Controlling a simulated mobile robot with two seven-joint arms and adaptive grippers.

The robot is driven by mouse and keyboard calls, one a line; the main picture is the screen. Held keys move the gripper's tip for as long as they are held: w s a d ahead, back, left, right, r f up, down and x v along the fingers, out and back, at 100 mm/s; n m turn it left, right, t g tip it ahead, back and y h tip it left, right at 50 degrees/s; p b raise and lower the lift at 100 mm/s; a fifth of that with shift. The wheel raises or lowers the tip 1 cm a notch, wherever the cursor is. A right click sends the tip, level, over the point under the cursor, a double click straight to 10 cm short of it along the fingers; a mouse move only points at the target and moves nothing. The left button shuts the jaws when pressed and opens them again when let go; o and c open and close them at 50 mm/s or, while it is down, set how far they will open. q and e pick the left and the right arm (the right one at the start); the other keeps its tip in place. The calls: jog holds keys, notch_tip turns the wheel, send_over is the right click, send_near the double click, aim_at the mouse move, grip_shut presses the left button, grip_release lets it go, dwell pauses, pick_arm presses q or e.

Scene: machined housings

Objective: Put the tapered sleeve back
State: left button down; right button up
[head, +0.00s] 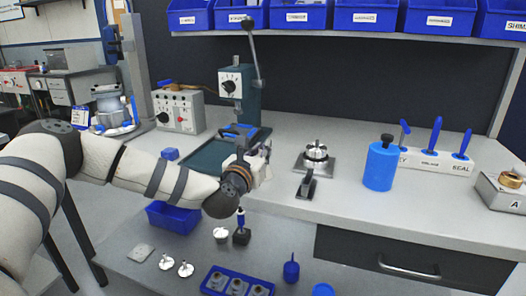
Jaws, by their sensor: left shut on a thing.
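My left gripper (259,160) is over the main workbench, by the front right corner of a dark green tray (205,158) and in front of the green press (240,90). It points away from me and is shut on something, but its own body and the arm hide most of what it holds. I cannot tell whether that is the tapered sleeve, and I cannot single out the sleeve elsewhere. Small silver parts stand on the lower front table, one (221,235) and two more (166,262) further left. A blue rack (213,278) holds grey rings. My right gripper is not in view.
A silver fixture (316,157) and a black stand (306,187) are right of the gripper. A blue bottle (380,166) and a tool holder (440,160) stand further right. A control box (182,112) is behind left. Blue bins (300,15) hang above. Bench is clear between them.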

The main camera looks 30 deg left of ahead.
pick_arm(q)
jog(key=shift+r, duration=0.15)
jog(key=shift+f, duration=0.3)
jog(key=c, duration=1.6)
grip_release()
jog(key=shift+r, duration=0.1)
